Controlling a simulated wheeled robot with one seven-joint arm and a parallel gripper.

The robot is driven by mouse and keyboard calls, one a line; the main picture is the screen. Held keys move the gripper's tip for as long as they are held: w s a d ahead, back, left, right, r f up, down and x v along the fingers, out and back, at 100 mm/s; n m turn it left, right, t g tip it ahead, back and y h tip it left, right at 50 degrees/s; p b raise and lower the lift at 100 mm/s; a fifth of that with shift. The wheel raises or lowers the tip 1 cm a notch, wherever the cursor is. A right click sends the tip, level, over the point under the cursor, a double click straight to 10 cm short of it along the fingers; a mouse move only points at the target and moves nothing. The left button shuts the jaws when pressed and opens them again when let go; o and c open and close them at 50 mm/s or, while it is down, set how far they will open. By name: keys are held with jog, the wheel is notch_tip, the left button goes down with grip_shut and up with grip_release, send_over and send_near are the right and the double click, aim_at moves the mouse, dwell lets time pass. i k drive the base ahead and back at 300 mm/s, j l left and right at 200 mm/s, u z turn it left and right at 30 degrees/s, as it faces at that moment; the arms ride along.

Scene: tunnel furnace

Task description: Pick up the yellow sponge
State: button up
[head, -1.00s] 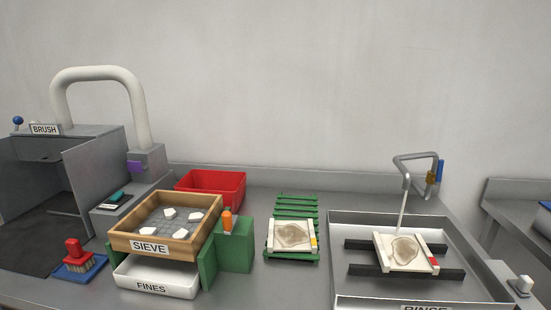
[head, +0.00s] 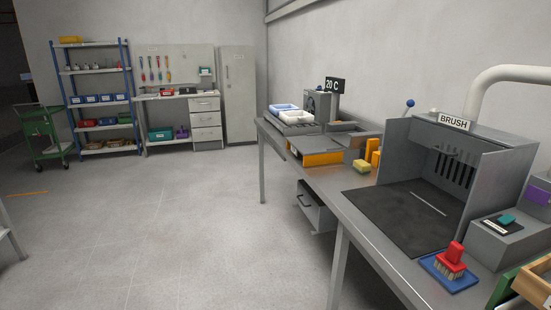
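In the head view, a small yellow sponge (head: 362,166) with a darker lower layer lies on the grey bench top (head: 345,185). It is just beyond the far left corner of the black mat of the brush booth, in front of orange upright blocks (head: 374,152). My gripper is not in view, so its distance to the sponge cannot be told.
The brush booth (head: 440,170) with side walls stands right of the sponge. A red brush (head: 452,258) sits on a blue tray (head: 447,273) nearer me. An open drawer (head: 315,208) juts out under the bench. The floor (head: 170,220) left of the bench is clear.

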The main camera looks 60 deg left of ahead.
aim_at(360, 165)
jog(key=u, duration=1.3)
jog(key=z, duration=1.5)
jog(key=u, duration=1.5)
jog(key=i+j, duration=0.25)
jog(key=i, duration=0.2)
jog(key=i+j, duration=0.25)
jog(key=i, duration=0.25)
jog(key=i+j, duration=0.25)
jog(key=i, duration=0.2)
jog(key=i+j+u, duration=0.1)
jog(key=i+j, duration=0.15)
jog(key=i, duration=0.2)
jog(key=i+j, duration=0.2)
jog(key=i, duration=0.3)
